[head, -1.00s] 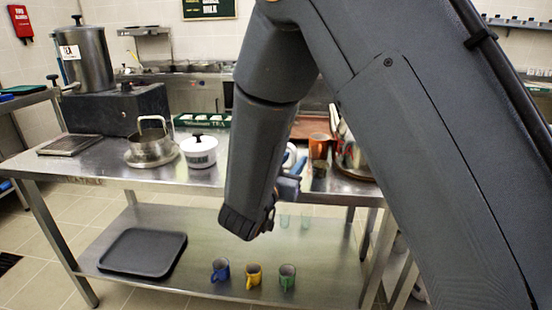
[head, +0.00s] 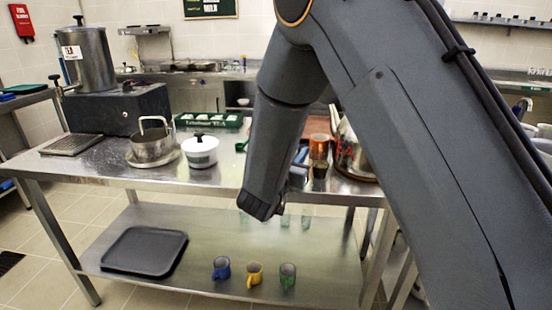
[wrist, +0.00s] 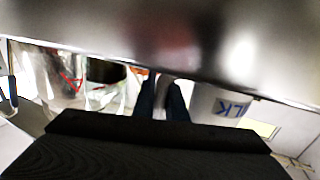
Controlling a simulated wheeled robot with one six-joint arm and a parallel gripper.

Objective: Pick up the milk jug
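The milk jug (wrist: 225,104) shows in the wrist view as a pale grey-white rounded body with blue letters "LK", right of my fingers. In the head view my arm hides it. My gripper (wrist: 162,98) shows in the wrist view as two dark blue fingers with a narrow gap. A pale strip shows between them; I cannot tell whether it is part of the jug or background. In the head view only a bluish piece of my gripper (head: 298,176) shows past the forearm, over the steel table's right part.
The steel table (head: 110,168) carries a steel pot (head: 152,146), a white lidded pot (head: 200,152), a green tea box (head: 208,120), an orange mug (head: 319,146) and a dark cup (head: 319,169). A large metal pot (head: 348,150) stands at right. Several cups and a black tray (head: 145,251) are on the lower shelf.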

